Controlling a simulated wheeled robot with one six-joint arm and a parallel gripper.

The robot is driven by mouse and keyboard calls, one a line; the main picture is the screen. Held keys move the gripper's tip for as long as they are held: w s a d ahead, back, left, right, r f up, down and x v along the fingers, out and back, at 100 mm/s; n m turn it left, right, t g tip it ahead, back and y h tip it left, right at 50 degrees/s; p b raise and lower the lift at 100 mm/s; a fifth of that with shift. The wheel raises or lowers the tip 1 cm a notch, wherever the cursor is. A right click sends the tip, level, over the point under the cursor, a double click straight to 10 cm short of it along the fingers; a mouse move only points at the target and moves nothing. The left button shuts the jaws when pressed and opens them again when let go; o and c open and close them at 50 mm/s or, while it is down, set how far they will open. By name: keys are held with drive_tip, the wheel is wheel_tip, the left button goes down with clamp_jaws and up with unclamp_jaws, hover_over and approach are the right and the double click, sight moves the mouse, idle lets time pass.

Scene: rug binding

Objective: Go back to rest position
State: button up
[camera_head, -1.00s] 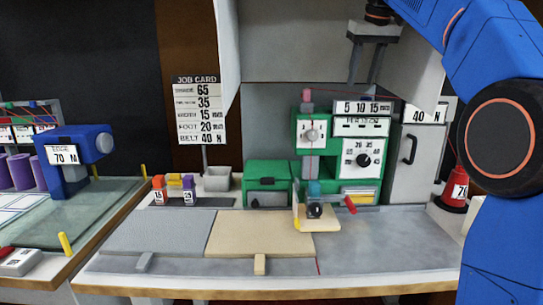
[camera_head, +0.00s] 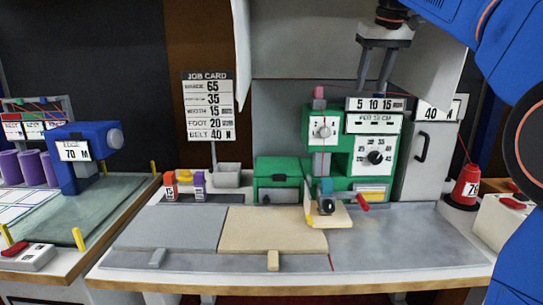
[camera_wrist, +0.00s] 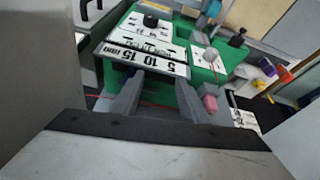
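My gripper (camera_head: 376,84) hangs in the upper right of the head view, above the green sewing machine (camera_head: 338,152). Its two fingers are apart and nothing shows between them. In the wrist view the fingers of my gripper (camera_wrist: 165,102) stand apart in front of the machine's top and its 5 10 15 scale (camera_wrist: 148,62). My blue arm fills the right edge of the head view.
The worktable holds a grey panel (camera_head: 165,228) and a beige panel (camera_head: 270,230) side by side. A green box (camera_head: 278,180) stands left of the machine. A blue machine (camera_head: 85,150) stands on the left table. A job card (camera_head: 208,105) hangs behind.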

drive_tip(key=s+d+f, duration=0.1)
drive_tip(key=s+f, duration=1.7)
drive_tip(key=f, duration=0.3)
drive_tip(key=s+f+m, duration=0.1)
drive_tip(key=s+f, duration=1.8)
drive_tip(key=f, duration=0.2)
drive_tip(key=shift+d+m, duration=0.3)
drive_tip(key=shift+d, duration=0.1)
